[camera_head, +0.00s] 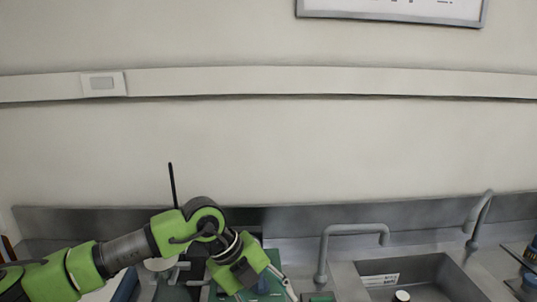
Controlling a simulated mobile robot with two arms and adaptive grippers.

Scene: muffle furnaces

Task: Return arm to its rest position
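My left arm comes in from the left edge, low over the bench, in the head view. Its green and black wrist points down and to the right. My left gripper (279,284) is at the bottom of the view, left of the sink. A thin grey finger part shows there, but the rest is cut off or hidden, so I cannot tell whether it is open or holds anything. My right gripper is not in view.
A grey sink (432,272) with a tap (325,250) lies to the right, and a small white-topped object (402,296) is in it. A second tap (478,218) stands further right. A plain wall (260,150) rises behind the bench. Green items (262,284) lie near the gripper.

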